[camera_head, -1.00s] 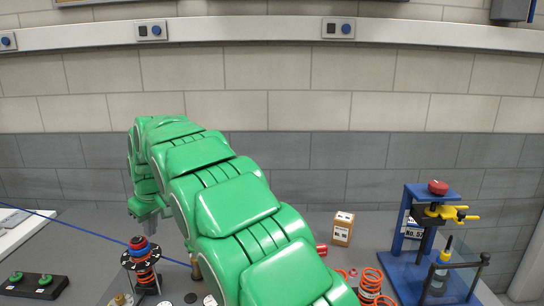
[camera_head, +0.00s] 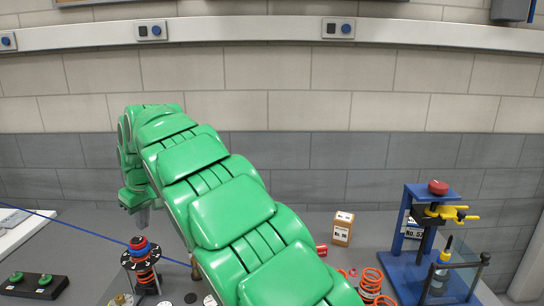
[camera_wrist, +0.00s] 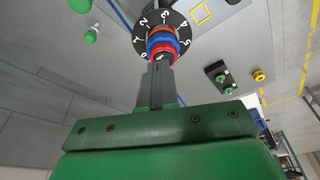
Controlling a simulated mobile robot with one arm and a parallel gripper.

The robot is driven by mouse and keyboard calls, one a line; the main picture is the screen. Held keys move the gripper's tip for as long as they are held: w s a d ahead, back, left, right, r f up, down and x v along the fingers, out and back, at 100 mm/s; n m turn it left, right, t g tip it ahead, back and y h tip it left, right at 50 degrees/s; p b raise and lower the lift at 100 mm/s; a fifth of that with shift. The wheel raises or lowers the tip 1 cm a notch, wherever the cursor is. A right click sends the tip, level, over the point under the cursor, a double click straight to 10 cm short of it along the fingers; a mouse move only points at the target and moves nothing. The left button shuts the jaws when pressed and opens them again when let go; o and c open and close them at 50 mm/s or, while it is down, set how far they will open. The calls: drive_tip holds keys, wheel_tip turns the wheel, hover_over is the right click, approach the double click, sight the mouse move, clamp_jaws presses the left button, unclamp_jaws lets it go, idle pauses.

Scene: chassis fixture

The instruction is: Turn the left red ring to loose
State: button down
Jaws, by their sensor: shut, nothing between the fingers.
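At the left stands a spring strut with a black numbered dial (camera_head: 129,261) and a stack of red and blue rings (camera_head: 138,245) on top. In the wrist view the rings lie in front of the dial (camera_wrist: 141,41): an orange-red ring (camera_wrist: 160,35), a blue ring (camera_wrist: 161,43) and a red part nearest the camera (camera_wrist: 164,52). I cannot tell where any pointer stands on the dial. My gripper (camera_head: 143,224) is shut and empty, above and apart from the rings in the head view. In the wrist view its fingertips (camera_wrist: 157,68) overlap the stack's near end.
A black block with green knobs (camera_head: 31,284) lies at far left. Orange springs (camera_head: 370,281), a small cardboard box (camera_head: 342,229) and a blue press stand (camera_head: 431,255) are at the right. A blue cable (camera_head: 80,230) crosses the left of the bench. My green arm hides the middle.

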drive_tip(key=shift+s+a+f, duration=0.1)
drive_tip(key=shift+f, duration=1.45)
drive_tip(key=shift+s+a+f, duration=0.1)
drive_tip(key=shift+f, duration=1.4)
drive_tip(key=shift+d+f, duration=0.1)
drive_tip(key=shift+f, duration=0.55)
drive_tip(key=shift+w+d, duration=0.15)
drive_tip(key=shift+w, duration=0.05)
drive_tip(key=shift+d, duration=0.1)
drive_tip(key=shift+s+d, duration=0.15)
drive_tip(key=shift+d, duration=0.05)
drive_tip(key=a+v, duration=0.1)
drive_tip(key=v, duration=0.5)
drive_tip(key=shift+w+a+r, duration=0.15)
drive_tip(key=shift+w+r, duration=0.2)
